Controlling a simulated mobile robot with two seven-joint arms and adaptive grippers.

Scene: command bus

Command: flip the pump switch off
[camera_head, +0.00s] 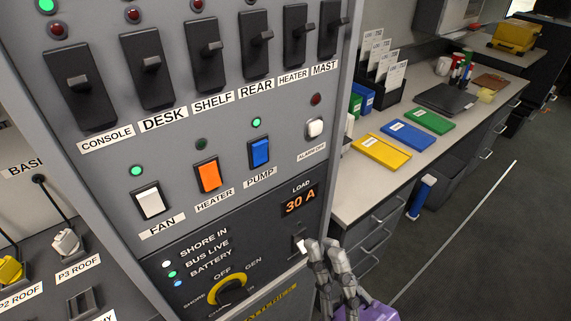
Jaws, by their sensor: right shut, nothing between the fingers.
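The pump switch (260,153) is a blue rocker on the grey panel, above a "PUMP" label (260,177). A green lamp (256,122) above it is lit. My right gripper (322,246) is at the lower right of the panel, in front of its edge, below and to the right of the pump switch and apart from it. Its grey fingers are shut and hold nothing. My left gripper is out of view.
A white fan rocker (149,203) and an orange heater rocker (209,176) lie left of the pump switch. A white alarm switch (315,128) is to its right. Large black switches (205,50) line the panel above. A desk (356,190) stands at right.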

